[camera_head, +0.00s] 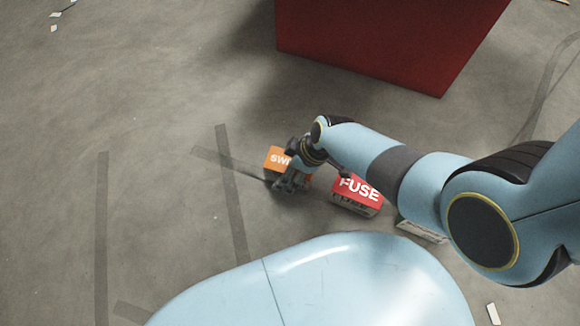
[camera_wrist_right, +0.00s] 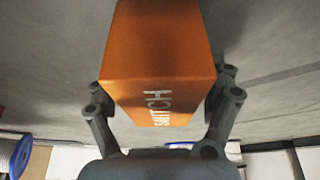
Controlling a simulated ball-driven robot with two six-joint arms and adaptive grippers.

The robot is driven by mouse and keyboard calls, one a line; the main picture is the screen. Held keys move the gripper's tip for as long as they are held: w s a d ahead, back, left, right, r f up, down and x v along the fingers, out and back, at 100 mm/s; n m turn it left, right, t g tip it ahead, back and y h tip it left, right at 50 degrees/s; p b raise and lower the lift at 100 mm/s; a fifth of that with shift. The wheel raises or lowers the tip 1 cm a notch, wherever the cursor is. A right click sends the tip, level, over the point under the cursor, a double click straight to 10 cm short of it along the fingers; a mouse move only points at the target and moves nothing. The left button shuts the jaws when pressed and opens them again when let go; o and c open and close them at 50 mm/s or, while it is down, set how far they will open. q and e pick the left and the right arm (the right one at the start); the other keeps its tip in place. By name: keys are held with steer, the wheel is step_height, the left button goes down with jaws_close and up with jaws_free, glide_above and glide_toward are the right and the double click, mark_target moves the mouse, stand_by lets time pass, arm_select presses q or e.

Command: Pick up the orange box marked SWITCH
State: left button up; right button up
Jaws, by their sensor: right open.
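The orange box marked SWITCH (camera_head: 275,157) stands on the grey floor in the head view, partly hidden by my right gripper (camera_head: 287,184). In the right wrist view the orange box (camera_wrist_right: 160,60) fills the upper middle, with its white lettering facing up the picture's near end. My right gripper's fingers (camera_wrist_right: 163,112) lie one on each side of the box. The gripper is open, and I cannot tell whether either finger touches the box. My left gripper is in neither view.
A red box marked FUSE (camera_head: 357,194) stands just right of the orange box. A pale box (camera_head: 422,232) is partly hidden under my right arm. A large red block (camera_head: 380,40) stands behind. A spool (camera_wrist_right: 14,152) shows in the wrist view.

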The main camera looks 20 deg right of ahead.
steer(key=shift+f, duration=0.3)
stand_by(0.4)
steer(key=c, duration=1.3)
steer(key=shift+c, duration=0.4)
steer(key=shift+r, duration=0.15)
